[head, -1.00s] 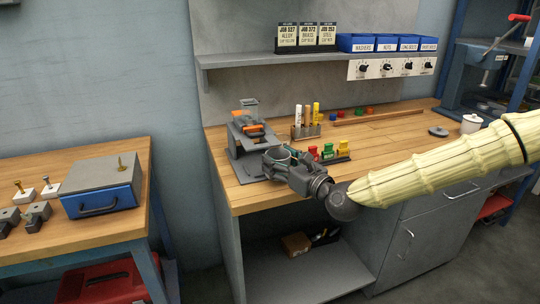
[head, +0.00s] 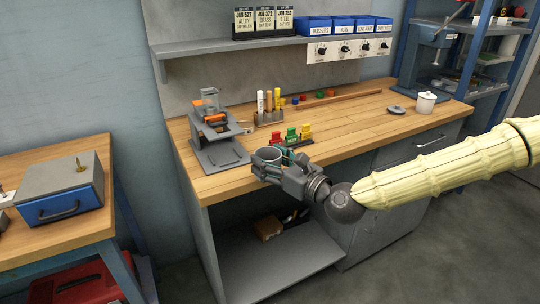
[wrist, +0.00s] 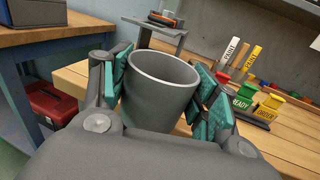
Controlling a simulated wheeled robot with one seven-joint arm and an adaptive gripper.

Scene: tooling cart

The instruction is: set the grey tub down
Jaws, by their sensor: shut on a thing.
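The grey tub (wrist: 162,85) is a round, open-topped cup between the two teal finger pads of my gripper (wrist: 165,92) in the wrist view. Its rim stands above the fingers and the inside looks empty. In the head view the tub (head: 268,154) shows small, partly hidden by my gripper (head: 270,165), which is shut on it. They are at the front edge of the wooden workbench (head: 225,186). I cannot tell whether the tub's base touches the bench; the fingers and palm hide it.
A grey stand with orange parts (head: 216,135) is left of the tub. Red, green and yellow labelled pieces (head: 292,136) stand on a dark rack behind it. Crayon-like markers (head: 268,102) stand further back. The bench's right half has free room before a white lidded jar (head: 426,103).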

